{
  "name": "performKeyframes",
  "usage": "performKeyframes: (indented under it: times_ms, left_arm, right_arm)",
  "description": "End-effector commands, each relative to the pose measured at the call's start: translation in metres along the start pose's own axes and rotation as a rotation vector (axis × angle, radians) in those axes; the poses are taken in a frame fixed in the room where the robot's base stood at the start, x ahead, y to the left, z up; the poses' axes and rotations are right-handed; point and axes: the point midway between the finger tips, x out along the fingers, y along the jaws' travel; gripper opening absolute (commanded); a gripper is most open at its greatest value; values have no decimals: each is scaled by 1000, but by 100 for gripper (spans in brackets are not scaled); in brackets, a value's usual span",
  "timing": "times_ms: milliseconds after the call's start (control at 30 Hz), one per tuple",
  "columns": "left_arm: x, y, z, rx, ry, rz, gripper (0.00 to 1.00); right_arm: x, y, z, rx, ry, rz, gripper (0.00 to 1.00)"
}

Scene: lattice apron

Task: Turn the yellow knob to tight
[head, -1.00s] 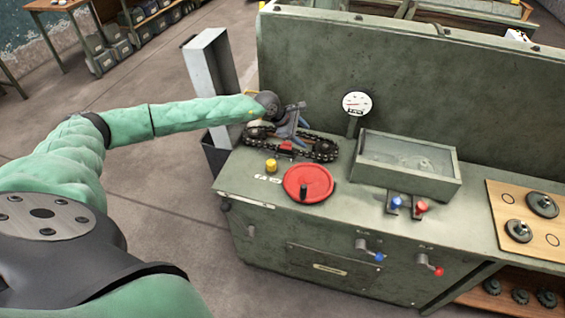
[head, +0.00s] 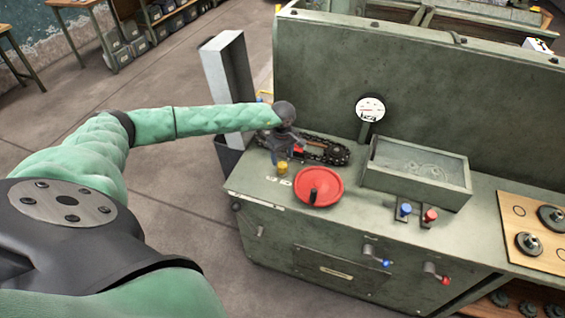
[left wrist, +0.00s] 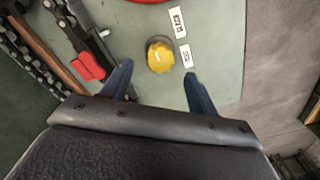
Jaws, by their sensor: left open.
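The yellow knob (head: 283,168) stands on the green bench top near its left front edge, left of the red handwheel (head: 319,186). In the left wrist view the knob (left wrist: 160,58) sits on a dark round base, beyond and roughly between the two blue fingertips. Two small white labels (left wrist: 177,22) lie beside it; their print is too small to read surely. My left gripper (head: 287,157) is open and empty, pointing down just behind the knob; I see no contact. My right gripper is not in view.
A chain on sprockets (head: 327,150) lies behind the knob, with a red block (left wrist: 90,66) near it. A gauge (head: 370,108), a glass-topped box (head: 418,172) and blue and red knobs (head: 430,215) stand to the right.

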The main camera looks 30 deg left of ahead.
Motion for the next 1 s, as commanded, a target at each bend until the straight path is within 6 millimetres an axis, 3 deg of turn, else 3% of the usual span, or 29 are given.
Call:
performKeyframes:
  times_ms: [167,400,733,967,1000]
  left_arm:
    - [24,0,0,-2,-1,-2,59]
    - [47,0,0,-2,-1,0,59]
    - [52,0,0,-2,0,1,59]
    - [52,0,0,-2,0,1,16]
    - [51,0,0,-2,0,1,15]
  right_arm:
    - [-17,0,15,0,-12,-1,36]
    - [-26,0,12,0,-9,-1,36]
    - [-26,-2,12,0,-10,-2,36]
    - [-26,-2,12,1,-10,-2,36]
    - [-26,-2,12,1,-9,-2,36]
